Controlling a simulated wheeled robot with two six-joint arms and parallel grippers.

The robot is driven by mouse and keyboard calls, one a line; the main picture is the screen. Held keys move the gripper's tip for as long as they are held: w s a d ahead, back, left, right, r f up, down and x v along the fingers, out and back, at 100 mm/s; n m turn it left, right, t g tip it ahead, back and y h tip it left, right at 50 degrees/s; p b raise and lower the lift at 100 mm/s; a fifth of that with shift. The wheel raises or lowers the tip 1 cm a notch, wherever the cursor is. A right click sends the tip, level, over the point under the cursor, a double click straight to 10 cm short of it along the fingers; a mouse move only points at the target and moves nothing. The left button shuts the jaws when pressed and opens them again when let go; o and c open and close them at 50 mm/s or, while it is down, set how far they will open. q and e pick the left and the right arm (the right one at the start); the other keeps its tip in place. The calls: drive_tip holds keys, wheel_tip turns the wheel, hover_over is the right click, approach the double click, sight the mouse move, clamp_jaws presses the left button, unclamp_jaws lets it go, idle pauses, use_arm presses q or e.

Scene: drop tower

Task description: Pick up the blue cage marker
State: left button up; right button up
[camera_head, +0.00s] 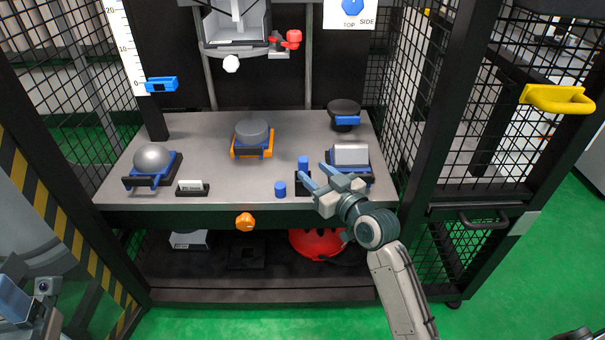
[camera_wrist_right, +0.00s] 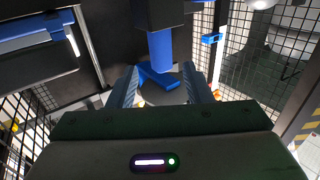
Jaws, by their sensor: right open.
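Two small blue cylinders show in the head view; I cannot tell which one is the cage marker. One blue cylinder (camera_head: 303,162) stands upright in a black holder (camera_head: 303,188). My right gripper (camera_head: 310,170) is open and empty beside the holder. In the right wrist view the held-up cylinder (camera_wrist_right: 161,52) and its holder (camera_wrist_right: 154,13) appear beyond and between the open fingers (camera_wrist_right: 160,88), apart from them. Part of my left arm (camera_head: 15,300) shows at the lower left; its fingers are not clear.
An orange knob (camera_head: 245,222) protrudes from the front.

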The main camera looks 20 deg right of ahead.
sight(306, 165)
drive_tip(key=shift+b+x, duration=0.95)
drive_tip(key=shift+x, duration=1.8)
drive_tip(key=shift+r, duration=0.15)
drive_tip(key=shift+c, duration=0.3)
clamp_jaws()
